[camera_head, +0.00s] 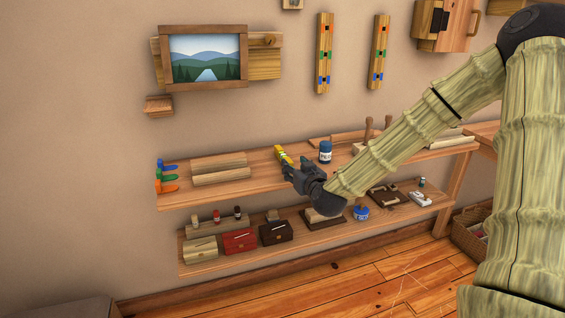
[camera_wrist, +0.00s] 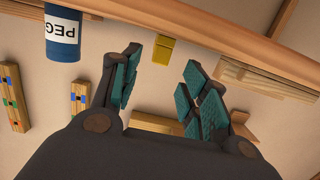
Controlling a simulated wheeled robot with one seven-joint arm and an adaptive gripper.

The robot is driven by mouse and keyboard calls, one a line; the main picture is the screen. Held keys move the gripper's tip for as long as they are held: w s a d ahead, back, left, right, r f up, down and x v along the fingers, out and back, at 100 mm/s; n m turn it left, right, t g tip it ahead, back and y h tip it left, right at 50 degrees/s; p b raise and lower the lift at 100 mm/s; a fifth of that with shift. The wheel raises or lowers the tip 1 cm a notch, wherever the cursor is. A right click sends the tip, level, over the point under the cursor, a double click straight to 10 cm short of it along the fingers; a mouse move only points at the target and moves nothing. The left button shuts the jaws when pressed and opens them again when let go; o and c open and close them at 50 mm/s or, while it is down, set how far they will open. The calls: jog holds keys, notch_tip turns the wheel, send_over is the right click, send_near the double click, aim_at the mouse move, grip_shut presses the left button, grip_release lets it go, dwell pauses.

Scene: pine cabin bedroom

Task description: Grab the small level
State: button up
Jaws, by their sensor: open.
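The small level (camera_head: 283,154) is a yellow bar with dark marks, lying on the upper shelf near its middle. Its near part is close to my gripper in the head view, and the fingers may hide some of it. My gripper (camera_head: 289,171) is at the front of the upper shelf, open, pointing toward the level. In the wrist view the yellow level (camera_wrist: 163,49) shows beyond and between the open fingertips (camera_wrist: 162,64). Nothing is between the finger pads, and I see no contact with the level.
A blue jar (camera_head: 325,153), labelled PEG in the wrist view (camera_wrist: 63,35), stands right of the level. Wooden blocks (camera_head: 220,168) lie to the left. The upper shelf (camera_head: 245,183) has its front edge near my gripper.

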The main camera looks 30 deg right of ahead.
aim_at(286, 157)
jog(key=x, duration=0.4)
jog(key=shift+w+a, duration=0.2)
jog(key=shift+w, duration=0.05)
jog(key=shift+d+b+x, duration=0.15)
jog(key=shift+b+x, duration=0.2)
jog(key=shift+x, duration=0.6)
jog(key=shift+d+b+x, duration=0.15)
jog(key=shift+b+x, duration=0.15)
jog(key=shift+x, duration=0.65)
jog(key=shift+w+d+r, duration=0.15)
jog(key=shift+w, duration=0.55)
grip_shut()
